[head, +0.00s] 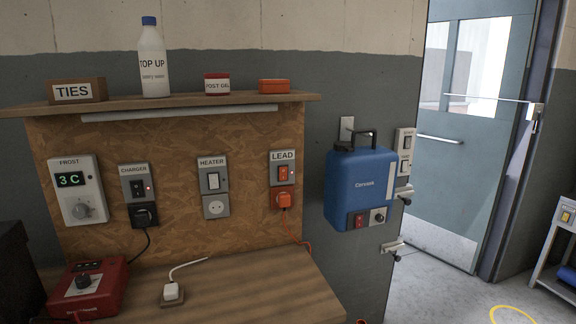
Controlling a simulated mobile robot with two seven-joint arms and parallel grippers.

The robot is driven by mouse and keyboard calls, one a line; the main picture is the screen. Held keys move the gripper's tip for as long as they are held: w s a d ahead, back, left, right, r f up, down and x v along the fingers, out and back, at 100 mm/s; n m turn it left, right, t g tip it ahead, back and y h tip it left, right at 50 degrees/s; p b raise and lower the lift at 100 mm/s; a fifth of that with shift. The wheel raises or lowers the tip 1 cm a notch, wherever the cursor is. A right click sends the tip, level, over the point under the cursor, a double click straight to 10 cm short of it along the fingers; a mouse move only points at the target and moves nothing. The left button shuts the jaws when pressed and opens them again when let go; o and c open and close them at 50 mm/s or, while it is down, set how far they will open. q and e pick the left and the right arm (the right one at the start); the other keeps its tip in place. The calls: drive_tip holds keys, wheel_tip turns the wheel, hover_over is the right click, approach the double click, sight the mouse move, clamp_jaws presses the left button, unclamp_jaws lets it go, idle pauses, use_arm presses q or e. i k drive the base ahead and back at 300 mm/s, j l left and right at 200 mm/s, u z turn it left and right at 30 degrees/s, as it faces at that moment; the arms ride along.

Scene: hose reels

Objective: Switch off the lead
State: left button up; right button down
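The switch labelled LEAD (283,174) is on the right part of the chipboard panel. It has an orange-red rocker on a grey plate, under a white label. An orange plug (284,200) sits in the socket just below it, and an orange cable runs down from the plug to the bench and off to the right. I cannot tell the rocker's position for certain at this size. Neither of my grippers shows in the head view, and nothing covers the switch.
A HEATER switch (213,181) and a CHARGER switch (136,187) are to the left. A shelf (190,100) with a bottle and small boxes juts out above. A blue Corvask unit (361,188) hangs close to the right. The wooden bench (240,290) below is mostly clear.

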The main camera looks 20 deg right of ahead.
sight(283, 170)
drive_tip(key=i+l, duration=0.2)
drive_tip(key=i, duration=0.35)
drive_tip(key=i+l, duration=0.2)
drive_tip(key=i, duration=0.3)
